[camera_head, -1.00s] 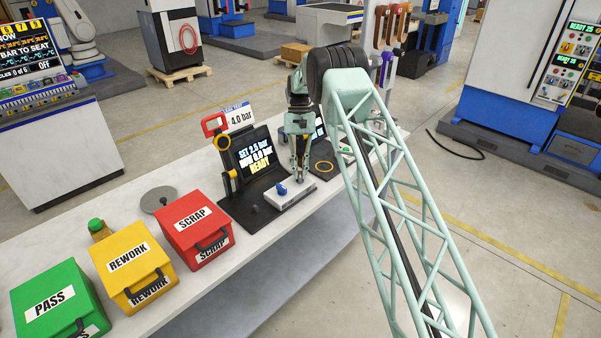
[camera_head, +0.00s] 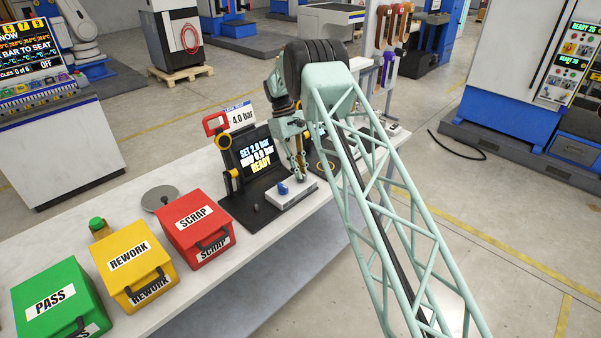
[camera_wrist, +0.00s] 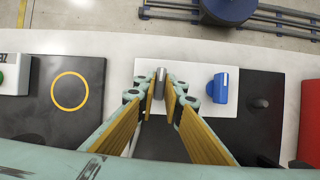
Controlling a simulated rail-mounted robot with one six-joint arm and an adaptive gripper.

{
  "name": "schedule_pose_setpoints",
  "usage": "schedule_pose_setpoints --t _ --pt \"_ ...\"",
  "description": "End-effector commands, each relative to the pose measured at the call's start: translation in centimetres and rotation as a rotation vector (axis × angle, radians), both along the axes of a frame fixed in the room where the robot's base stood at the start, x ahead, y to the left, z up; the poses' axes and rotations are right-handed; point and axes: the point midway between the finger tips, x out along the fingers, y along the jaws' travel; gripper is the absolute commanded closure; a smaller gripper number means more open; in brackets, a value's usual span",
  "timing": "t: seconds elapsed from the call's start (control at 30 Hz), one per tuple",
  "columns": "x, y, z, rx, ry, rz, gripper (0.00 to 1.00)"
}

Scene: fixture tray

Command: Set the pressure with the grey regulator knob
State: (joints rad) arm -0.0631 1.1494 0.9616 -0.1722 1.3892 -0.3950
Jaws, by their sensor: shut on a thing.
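The grey regulator knob (camera_wrist: 160,76) stands on a white block (camera_wrist: 200,76) in the wrist view. My gripper (camera_wrist: 160,101) is shut on it, with one yellow-padded finger on each side. In the head view my gripper (camera_head: 302,178) reaches down to the white block (camera_head: 291,196), and its fingers hide the grey knob. A blue knob (camera_wrist: 220,88) sits on the same block, to the right and clear of the fingers. A screen (camera_head: 256,156) behind shows a SET line, apparently 2.9 bar, and READY. A sign (camera_head: 241,118) above it reads 4.0 bar.
Red SCRAP (camera_head: 196,228), yellow REWORK (camera_head: 132,268) and green PASS (camera_head: 56,302) boxes stand left on the bench. A black plate with a yellow ring (camera_wrist: 70,91) lies left of the block.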

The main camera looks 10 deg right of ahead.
Motion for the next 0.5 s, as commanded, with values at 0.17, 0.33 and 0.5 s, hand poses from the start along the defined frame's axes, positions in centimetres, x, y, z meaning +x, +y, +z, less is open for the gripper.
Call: schedule_pose_setpoints --t 0.17,0.33,0.5 --pt "-0.03 0.01 -0.06 -0.001 0.001 0.013 1.00" --pt "-0.03 0.00 -0.06 -0.001 0.001 0.012 1.00" --pt "-0.03 0.00 -0.06 0.000 0.001 0.012 0.85"
